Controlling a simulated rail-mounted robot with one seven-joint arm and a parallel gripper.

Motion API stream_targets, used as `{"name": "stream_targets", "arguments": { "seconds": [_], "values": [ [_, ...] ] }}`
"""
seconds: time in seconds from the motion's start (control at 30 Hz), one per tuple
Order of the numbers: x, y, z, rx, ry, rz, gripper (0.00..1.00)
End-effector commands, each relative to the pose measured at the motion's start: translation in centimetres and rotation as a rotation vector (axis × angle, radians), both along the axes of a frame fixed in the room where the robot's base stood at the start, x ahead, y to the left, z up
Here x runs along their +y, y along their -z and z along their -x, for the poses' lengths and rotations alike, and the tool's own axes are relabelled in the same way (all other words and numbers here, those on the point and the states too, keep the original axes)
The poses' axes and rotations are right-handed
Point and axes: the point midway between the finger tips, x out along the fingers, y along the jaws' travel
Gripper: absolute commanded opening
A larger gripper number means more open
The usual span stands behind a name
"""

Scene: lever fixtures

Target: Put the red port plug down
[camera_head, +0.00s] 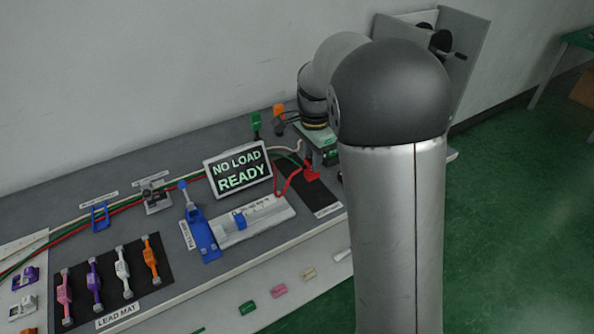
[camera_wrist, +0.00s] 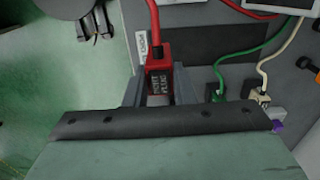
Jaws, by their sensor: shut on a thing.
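The red port plug (camera_wrist: 158,80) is between the two fingers of my gripper (camera_wrist: 159,88) in the wrist view, with its red cable running up from it. My gripper is shut on it. In the head view the red plug (camera_head: 311,173) shows below my gripper, at the right end of the bench near a dark mat (camera_head: 294,182). Its red cable loops to the left. I cannot tell whether the plug touches the surface. My arm hides part of the bench to the right.
A green plug (camera_wrist: 217,96) and a white plug (camera_wrist: 260,97) with cables lie to the right in the wrist view. The screen (camera_head: 239,170) reads "NO LOAD READY". A blue lever fixture (camera_head: 201,234) and the lead mat (camera_head: 108,284) with several coloured leads stand further left.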

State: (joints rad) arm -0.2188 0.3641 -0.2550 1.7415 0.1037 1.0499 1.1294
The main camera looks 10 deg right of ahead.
Motion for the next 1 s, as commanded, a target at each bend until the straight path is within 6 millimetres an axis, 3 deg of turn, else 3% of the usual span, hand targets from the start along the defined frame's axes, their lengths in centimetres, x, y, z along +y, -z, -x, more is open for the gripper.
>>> {"name": "stream_targets", "arguments": {
  "seconds": [0.23,0.43,0.77,1.0],
  "values": [
    [0.0,2.7,-6.3,0.003,0.001,0.001,0.00],
    [0.1,6.4,-9.1,0.001,-0.001,0.000,0.00],
    [0.1,8.8,-10.9,0.001,-0.001,-0.001,0.00],
    [0.2,11.6,-10.8,0.000,-0.002,0.000,0.00]
  ]
}}
